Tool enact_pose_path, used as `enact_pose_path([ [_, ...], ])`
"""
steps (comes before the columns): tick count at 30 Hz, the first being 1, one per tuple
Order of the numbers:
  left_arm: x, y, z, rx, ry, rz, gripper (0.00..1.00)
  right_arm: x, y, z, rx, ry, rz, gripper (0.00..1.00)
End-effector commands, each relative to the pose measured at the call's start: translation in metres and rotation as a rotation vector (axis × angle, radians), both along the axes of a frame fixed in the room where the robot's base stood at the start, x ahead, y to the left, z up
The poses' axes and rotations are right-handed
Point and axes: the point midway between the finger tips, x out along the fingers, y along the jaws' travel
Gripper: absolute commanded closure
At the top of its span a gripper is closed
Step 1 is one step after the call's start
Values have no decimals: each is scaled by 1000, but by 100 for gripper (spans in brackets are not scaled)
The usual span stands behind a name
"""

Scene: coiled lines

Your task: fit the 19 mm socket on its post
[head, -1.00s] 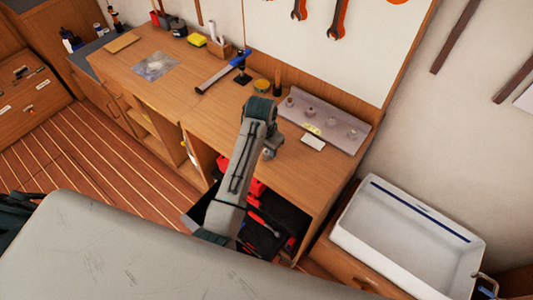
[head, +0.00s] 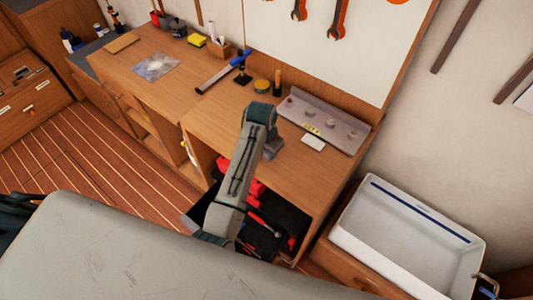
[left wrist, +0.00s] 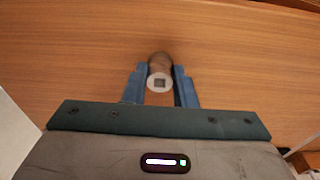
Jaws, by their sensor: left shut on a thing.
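My left gripper (head: 270,153) is over the bench top in the head view, just in front of the left end of the metal rail. The socket is hidden in the head view. The grey rail (head: 340,139) carries several short round pieces; which are bare posts and which are sockets is too small to tell. A yellow label (head: 312,130) is on it. My right gripper is not in view.
A white card (head: 313,142) lies in front of the rail. A white sink (head: 410,235) is at the right. Bare bench (head: 300,172) lies right of my gripper.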

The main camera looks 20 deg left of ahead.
Motion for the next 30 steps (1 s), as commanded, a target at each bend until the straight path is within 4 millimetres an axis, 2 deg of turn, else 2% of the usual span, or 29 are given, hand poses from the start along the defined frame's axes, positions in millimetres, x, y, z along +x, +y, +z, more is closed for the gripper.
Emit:
enact_pose_path([
  [17, 0, 0, 8, 0, -1, 0, 97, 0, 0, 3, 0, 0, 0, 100],
  [25, 1, 0, 26, 0, -3, 0, 97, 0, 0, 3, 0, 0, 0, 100],
  [30, 0, 0, 29, 0, 0, 0, 97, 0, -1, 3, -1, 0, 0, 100],
])
